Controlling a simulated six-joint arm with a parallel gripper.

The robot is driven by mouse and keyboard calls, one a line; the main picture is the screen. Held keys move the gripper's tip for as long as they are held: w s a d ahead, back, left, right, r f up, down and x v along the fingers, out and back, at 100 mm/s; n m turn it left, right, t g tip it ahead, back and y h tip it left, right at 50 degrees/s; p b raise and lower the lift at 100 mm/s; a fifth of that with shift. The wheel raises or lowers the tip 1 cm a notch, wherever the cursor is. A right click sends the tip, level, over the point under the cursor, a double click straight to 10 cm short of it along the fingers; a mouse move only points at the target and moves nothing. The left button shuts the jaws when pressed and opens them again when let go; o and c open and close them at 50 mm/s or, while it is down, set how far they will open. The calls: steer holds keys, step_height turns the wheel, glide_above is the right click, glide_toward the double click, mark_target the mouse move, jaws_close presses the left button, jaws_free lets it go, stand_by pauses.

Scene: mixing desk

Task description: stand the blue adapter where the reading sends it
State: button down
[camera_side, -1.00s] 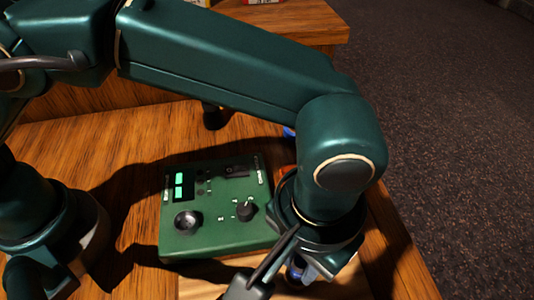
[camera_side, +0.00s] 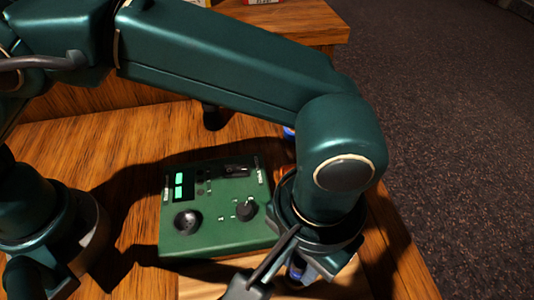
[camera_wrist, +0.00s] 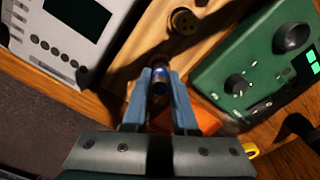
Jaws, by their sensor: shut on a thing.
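My gripper (camera_wrist: 160,92) is shut on the blue adapter (camera_wrist: 159,84), which shows in the wrist view as a small dark cylinder with a blue glint between the two fingertips. In the side view only a bit of blue (camera_side: 296,270) shows under my wrist, largely hidden by it. The green device (camera_side: 216,209) has lit green displays (camera_side: 179,187), a black knob and a round dark cup-like part; the reading is too small to make out.
A white device (camera_wrist: 70,35) with a dark screen and a row of buttons stands at the upper left of the wrist view. An orange thing (camera_wrist: 205,118) and a yellow one (camera_wrist: 250,149) lie near the gripper. Another blue thing (camera_side: 289,133) is partly hidden behind my arm.

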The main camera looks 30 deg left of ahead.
mark_target(300, 260)
steer(key=shift+f, duration=0.65)
steer(key=c, duration=1)
jaws_free()
steer(key=shift+r, duration=5.5)
steer(key=shift+w, duration=0.1)
